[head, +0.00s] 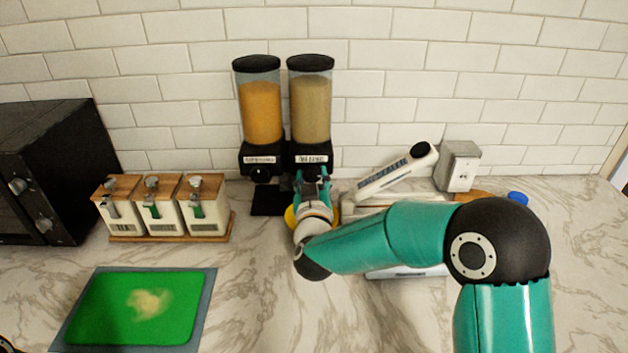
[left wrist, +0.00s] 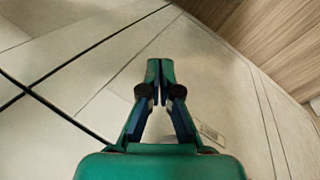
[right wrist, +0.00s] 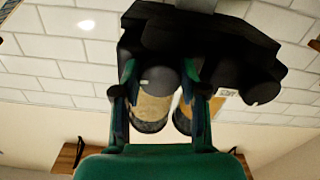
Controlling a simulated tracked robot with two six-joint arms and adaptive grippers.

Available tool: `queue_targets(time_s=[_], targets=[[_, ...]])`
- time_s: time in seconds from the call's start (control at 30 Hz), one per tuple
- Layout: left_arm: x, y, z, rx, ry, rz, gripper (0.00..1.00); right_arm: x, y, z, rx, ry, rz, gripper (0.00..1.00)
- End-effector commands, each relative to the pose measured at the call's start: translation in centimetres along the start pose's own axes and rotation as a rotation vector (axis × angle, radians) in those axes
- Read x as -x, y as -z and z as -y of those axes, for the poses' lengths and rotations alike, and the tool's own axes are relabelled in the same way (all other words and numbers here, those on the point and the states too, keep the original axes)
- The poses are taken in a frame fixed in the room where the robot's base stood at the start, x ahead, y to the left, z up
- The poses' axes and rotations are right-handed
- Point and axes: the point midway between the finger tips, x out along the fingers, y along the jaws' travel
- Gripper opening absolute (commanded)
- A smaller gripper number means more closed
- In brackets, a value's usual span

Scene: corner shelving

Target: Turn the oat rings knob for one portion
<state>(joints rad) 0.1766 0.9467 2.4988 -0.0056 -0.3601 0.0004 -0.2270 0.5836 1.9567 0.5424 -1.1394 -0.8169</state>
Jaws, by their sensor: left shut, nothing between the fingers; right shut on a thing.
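A twin dispenser holds an orange-filled canister (head: 261,113) on the left and a tan-filled canister (head: 311,108) on the right. Their labels are too small to read surely. My right gripper (head: 314,176) is at the front of the right-hand unit, hiding its knob in the head view. In the right wrist view, its fingers stand on either side of the round black knob (right wrist: 160,80), gripping it. The other black knob (right wrist: 263,92) is free. My left gripper (left wrist: 160,66) is shut and empty in the left wrist view, away from the dispenser.
A yellow bowl (head: 290,217) is partly hidden beneath my right gripper. Three lidded canisters on a wooden tray (head: 229,227) stand left. A green mat (head: 100,312) lies in front, a black microwave (head: 75,160) far left. A white scale-like device (head: 395,176) is behind my right arm.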

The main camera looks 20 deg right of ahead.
Motion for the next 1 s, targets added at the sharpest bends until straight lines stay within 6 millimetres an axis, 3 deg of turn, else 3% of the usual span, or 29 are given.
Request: queue_targets(time_s=[0.07,0.1,0.23,0.67,0.77,1.0], targets=[[0.0,0.0,0.0,0.0,0.0,0.0,0.0,0.0,0.0,0.0,-0.001,0.001,0.0,0.08],[0.0,0.0,0.0,0.0,0.0,0.0,0.0,0.0,0.0,0.0,-0.001,0.001,0.0,0.46],[0.0,0.0,0.0,0.0,0.0,0.0,0.0,0.0,0.0,0.1,-0.001,0.001,0.0,0.68],[0.1,0.0,0.0,0.0,0.0,0.0,0.0,0.6,0.0,0.1,-0.002,0.003,0.001,0.68],[0.1,0.0,0.0,0.0,0.0,0.0,0.0,1.7,0.0,0.1,-0.001,0.003,0.001,0.68],[0.1,0.0,0.0,0.0,0.0,0.0,0.0,6.4,0.0,0.2,-0.001,0.006,0.0,0.68]])
